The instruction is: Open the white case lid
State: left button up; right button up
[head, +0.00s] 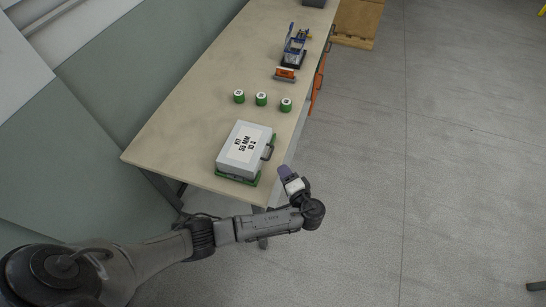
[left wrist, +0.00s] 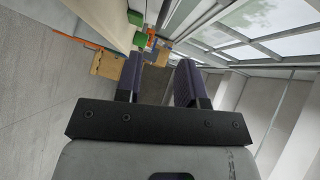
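The white case (head: 244,146) sits near the front end of the long table, its labelled lid lying flat and shut over a green base (head: 238,179). A dark handle (head: 268,149) is on its right side. My left gripper (head: 285,173) is just off the table's front right corner, to the lower right of the case and apart from it. In the left wrist view its two dark fingers (left wrist: 158,78) stand apart with nothing between them, so it is open. My right gripper is not in view.
A wooden pallet (head: 357,22) lies beyond. Wall panels stand at left.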

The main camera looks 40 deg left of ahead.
pick_arm(q)
jog(key=x, duration=0.9)
jog(key=shift+c, duration=0.5)
grip_shut()
